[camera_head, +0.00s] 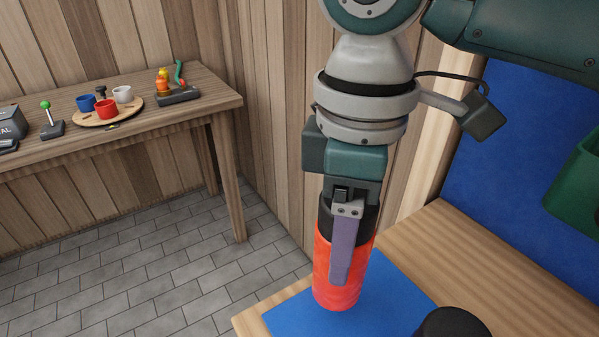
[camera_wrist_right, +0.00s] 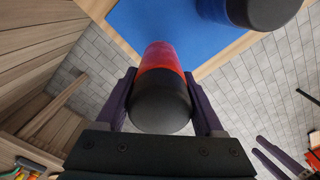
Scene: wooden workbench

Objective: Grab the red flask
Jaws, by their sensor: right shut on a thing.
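The red flask (camera_head: 323,262) has a red body and a black top, and is upright over the corner of a blue mat (camera_head: 370,305). My right gripper (camera_head: 342,275) points down and is shut on the flask, one finger on its near side. In the right wrist view the flask's black cap (camera_wrist_right: 160,103) sits between both purple fingers, with the red body (camera_wrist_right: 160,55) beyond it. From these views I cannot tell whether its base touches the mat.
A second, black-capped flask (camera_head: 452,324) stands close by at the bottom edge; its blue body shows in the right wrist view (camera_wrist_right: 212,8). A green container (camera_head: 577,185) is at the right. A side table (camera_head: 205,108) holds cups on a round tray.

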